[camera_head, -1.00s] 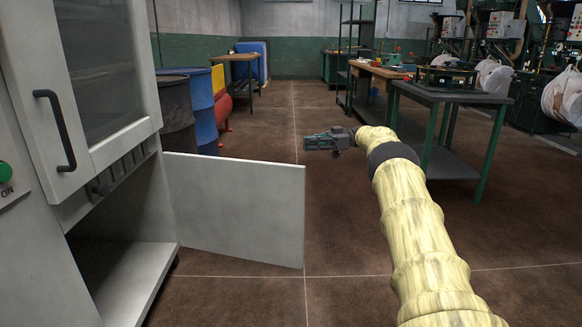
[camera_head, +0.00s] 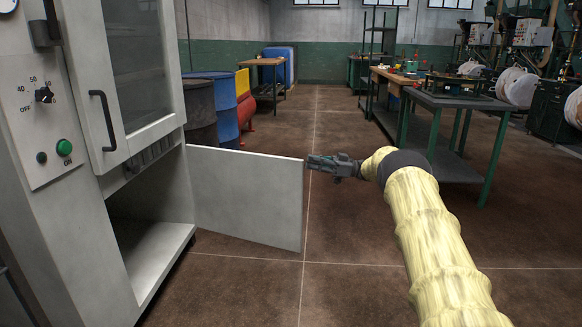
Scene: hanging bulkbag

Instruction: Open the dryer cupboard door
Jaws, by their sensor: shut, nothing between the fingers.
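The dryer (camera_head: 55,215) is a grey cabinet on the left with a glass upper door (camera_head: 135,60) and a dark handle. Its lower cupboard door (camera_head: 245,198) is a plain light panel that stands wide open, swung out to the right. The cupboard interior (camera_head: 150,235) shows as an empty-looking dark space with a pale floor. My gripper (camera_head: 312,164) is shut and empty. In the picture its tips are right beside the door's upper free corner; I cannot tell whether they touch it.
Blue and dark drums (camera_head: 222,105) stand behind the open door. A dark-topped table with green legs (camera_head: 455,100) stands to the right of my arm. The brown floor (camera_head: 335,230) between the door and the table is clear.

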